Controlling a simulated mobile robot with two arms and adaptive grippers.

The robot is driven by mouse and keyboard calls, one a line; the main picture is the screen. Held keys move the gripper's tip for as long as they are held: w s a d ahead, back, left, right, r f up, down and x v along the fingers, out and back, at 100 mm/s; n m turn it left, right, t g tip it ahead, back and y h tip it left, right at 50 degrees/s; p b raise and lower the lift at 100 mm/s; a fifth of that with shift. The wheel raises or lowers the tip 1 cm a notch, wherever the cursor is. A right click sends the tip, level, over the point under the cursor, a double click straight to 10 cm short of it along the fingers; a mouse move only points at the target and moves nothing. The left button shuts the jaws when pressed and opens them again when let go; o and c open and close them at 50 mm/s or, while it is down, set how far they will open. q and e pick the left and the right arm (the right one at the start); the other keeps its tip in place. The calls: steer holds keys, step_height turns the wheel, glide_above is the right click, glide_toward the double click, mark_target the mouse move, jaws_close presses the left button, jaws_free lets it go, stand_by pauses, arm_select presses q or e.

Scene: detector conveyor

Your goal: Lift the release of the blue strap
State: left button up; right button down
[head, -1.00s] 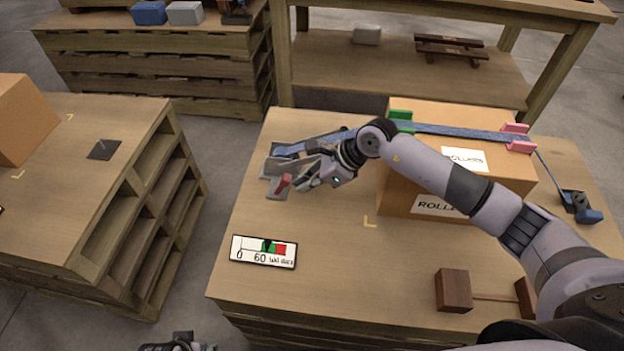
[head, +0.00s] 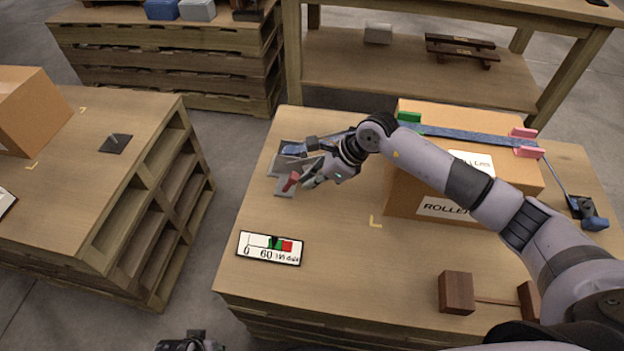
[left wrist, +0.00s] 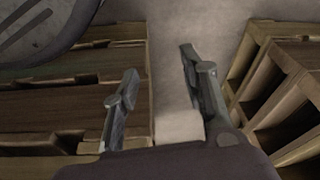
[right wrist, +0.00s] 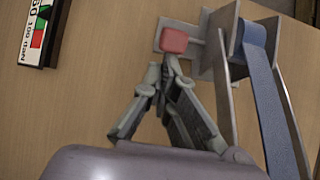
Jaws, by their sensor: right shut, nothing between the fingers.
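The blue strap (head: 470,138) runs over a cardboard box (head: 400,180) on the table. Its left end enters a grey metal ratchet (head: 284,187) at the table's left side. The strap also shows in the right wrist view (right wrist: 266,110). The release is a red tab (head: 291,181) on the ratchet, seen close in the right wrist view (right wrist: 174,40). My right gripper (right wrist: 165,70) is shut and empty, its fingertips right beside the red tab; I cannot tell whether they touch. My left gripper (left wrist: 160,85) is open and empty, low at the head view's bottom edge (head: 190,344).
A gauge card (head: 271,248) lies on the table in front of the ratchet. A green protector (head: 409,118) and pink ones (head: 524,142) sit on the box edges. A dark blue fitting (head: 589,212) holds the strap's right end. A brown wooden piece (head: 456,292) stands at front right.

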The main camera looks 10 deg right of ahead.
mark_target(290, 177)
steer(key=shift+a+r+h+p, duration=0.25)
steer(key=shift+r+h+p, duration=0.05)
steer(key=shift+p, duration=0.15)
steer(key=a+r+g+h+p, duration=0.1)
steer(key=w+a+r+h+p, duration=0.1)
steer(key=h, duration=0.1)
steer(key=shift+w+a+g, duration=0.1)
steer(key=shift+a+g, duration=0.1)
steer(key=shift+g, duration=0.2)
steer(key=shift+w+a+h, duration=0.1)
steer(key=shift+a+h, duration=0.15)
steer(key=shift+h, duration=0.35)
steer(key=shift+w+a+g+h, duration=0.15)
steer(key=shift+a+g+h, duration=0.15)
steer(key=shift+h, duration=0.1)
steer(key=shift+w+a+h+b, duration=0.15)
steer(key=shift+a+h+b, duration=0.15)
steer(key=shift+a+b, duration=0.15)
arm_select(q)
steer(key=s+f, duration=0.3)
steer(key=f, duration=0.5)
steer(key=shift+s+a, duration=0.25)
steer(key=shift+s, duration=0.15)
arm_select(e)
steer(key=shift+d+r, duration=0.1)
steer(key=shift+r, duration=0.05)
arm_select(q)
steer(key=shift+p, duration=0.3)
arm_select(e)
steer(key=shift+r, duration=0.1)
